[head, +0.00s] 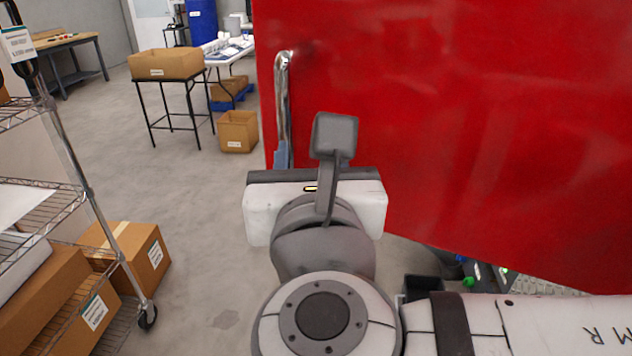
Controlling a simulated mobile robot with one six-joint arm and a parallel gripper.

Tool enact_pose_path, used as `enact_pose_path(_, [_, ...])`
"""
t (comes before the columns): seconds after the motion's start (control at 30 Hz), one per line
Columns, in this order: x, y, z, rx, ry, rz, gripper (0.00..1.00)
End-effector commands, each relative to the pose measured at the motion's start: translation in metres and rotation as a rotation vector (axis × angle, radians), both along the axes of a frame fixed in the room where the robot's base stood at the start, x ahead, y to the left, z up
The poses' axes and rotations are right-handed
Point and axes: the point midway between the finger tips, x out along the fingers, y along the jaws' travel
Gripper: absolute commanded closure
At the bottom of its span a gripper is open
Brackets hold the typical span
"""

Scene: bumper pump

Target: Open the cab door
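The cab door (450,110) is a large red panel filling the upper right of the head view. A chrome vertical bar handle (283,95) runs down near its left edge. My gripper (283,157) is at the lower part of the handle, seen from behind. A small blue-grey piece that looks like a fingertip overlaps the bar's lower end. My gripper's white body and the grey wrist part hide the rest of the fingers. I cannot tell whether they are closed around the bar or only beside it.
A wire shelf rack (85,185) with cardboard boxes stands at the left. A small table with a box (165,64), an open box on the floor (238,131) and a white table (225,50) are further back. The grey floor (200,210) between rack and door is clear.

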Motion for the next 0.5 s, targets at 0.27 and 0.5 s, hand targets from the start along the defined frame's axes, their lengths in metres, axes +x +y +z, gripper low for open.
enact_pose_path(0.27, [-0.02, 0.001, 0.0, 0.001, 0.001, 0.006, 0.61])
enact_pose_path(0.5, [-0.037, 0.0, 0.0, 0.0, 0.001, 0.006, 0.61])
